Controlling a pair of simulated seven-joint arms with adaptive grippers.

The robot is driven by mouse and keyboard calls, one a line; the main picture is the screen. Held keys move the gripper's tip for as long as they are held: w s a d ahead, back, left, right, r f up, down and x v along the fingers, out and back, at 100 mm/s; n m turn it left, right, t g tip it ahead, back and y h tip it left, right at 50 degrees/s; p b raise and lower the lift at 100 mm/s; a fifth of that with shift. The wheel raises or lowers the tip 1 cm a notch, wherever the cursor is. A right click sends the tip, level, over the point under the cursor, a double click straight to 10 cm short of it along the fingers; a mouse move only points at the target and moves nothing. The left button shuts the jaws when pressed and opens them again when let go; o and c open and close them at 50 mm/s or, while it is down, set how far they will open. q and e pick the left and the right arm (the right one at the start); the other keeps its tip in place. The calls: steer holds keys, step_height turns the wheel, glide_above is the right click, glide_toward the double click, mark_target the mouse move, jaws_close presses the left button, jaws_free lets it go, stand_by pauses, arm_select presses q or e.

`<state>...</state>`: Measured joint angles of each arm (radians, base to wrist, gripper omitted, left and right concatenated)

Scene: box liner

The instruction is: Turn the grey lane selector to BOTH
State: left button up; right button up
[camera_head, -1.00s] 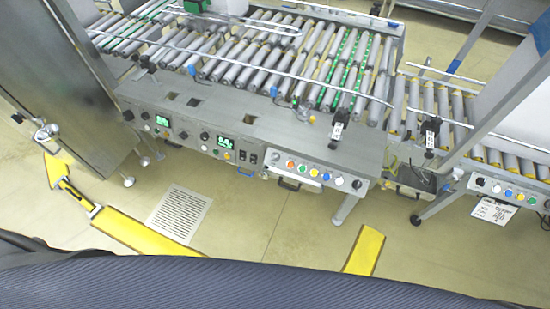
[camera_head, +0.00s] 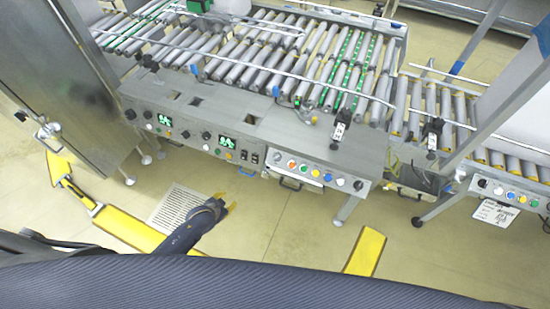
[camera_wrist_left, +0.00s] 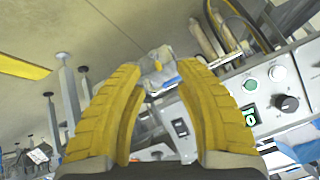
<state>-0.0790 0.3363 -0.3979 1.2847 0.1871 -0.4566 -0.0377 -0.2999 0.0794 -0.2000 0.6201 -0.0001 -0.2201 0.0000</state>
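Several dark round knobs show on the grey control panel (camera_head: 240,118). One knob (camera_head: 206,136) is beside the green display, and another dark knob (camera_head: 358,185) is at the right end of the row of coloured buttons. Labels are too small to read, so I cannot tell which is the lane selector. In the left wrist view, a black knob (camera_wrist_left: 289,103) on a grey panel is right of the fingers. My left gripper (camera_head: 229,205) is low in front of the panel, apart from it; its yellow fingers (camera_wrist_left: 162,76) are spread with a gap. My right gripper is out of view.
Roller conveyors (camera_head: 300,60) lie behind the panel. A tall metal cabinet (camera_head: 75,90) stands at left. Open floor (camera_head: 285,225) lies before the panel.

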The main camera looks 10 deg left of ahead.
arm_select(q)
steer(key=w+d+r+m+t+h, duration=0.1)
steer(key=w+d+r, duration=0.25)
steer(key=r, duration=0.45)
steer(key=w+d+r+m+t+h, duration=0.1)
steer(key=w+d+r+m, duration=0.2)
steer(key=r, duration=0.4)
steer(key=m+g+h, duration=0.1)
glide_toward(275, 158)
steer(key=x, duration=1)
jaws_close()
